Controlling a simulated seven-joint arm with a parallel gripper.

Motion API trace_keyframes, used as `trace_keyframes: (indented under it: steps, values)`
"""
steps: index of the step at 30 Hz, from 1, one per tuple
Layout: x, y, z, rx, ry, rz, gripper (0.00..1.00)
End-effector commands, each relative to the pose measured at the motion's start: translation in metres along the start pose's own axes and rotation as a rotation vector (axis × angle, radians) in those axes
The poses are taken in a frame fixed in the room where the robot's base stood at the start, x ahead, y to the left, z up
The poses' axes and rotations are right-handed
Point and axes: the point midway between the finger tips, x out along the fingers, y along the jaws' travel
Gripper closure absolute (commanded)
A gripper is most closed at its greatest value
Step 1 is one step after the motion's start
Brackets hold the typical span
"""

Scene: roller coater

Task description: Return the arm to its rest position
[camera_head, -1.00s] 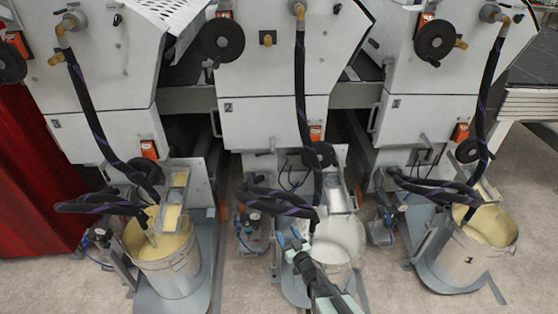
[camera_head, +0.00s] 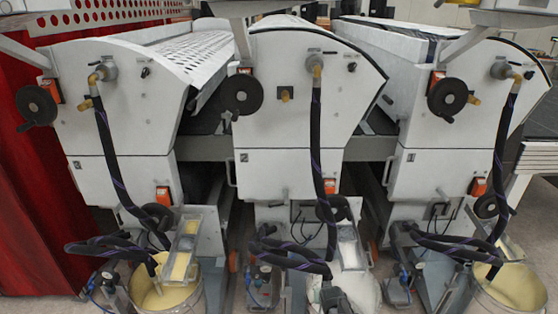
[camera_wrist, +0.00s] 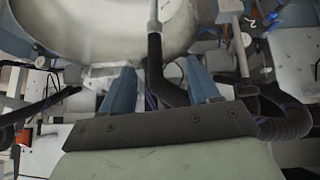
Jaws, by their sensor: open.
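My gripper (camera_wrist: 160,82) is open in the wrist view, its two blue fingers apart with a dark hose (camera_wrist: 156,60) showing between and beyond them. I cannot tell whether the fingers touch the hose. A pale metal bucket (camera_wrist: 100,25) fills the top of the wrist view. In the head view only the dark end of my arm (camera_head: 335,298) shows at the bottom edge, in front of the middle bucket (camera_head: 362,292). The fingertips are not clear there.
A left bucket (camera_head: 170,297) and a right bucket (camera_head: 515,290) hold yellowish liquid. A red curtain (camera_head: 40,170) hangs at left.

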Motion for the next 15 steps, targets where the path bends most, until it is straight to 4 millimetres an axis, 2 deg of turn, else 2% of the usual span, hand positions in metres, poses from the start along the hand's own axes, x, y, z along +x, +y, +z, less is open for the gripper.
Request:
trace_keyframes:
  steps: [6, 15]
  values:
    - [-0.039, 0.007, 0.022, 0.023, -0.270, -0.002, 0.39]
    - [-0.082, 0.005, 0.043, 0.033, -0.503, -0.039, 0.39]
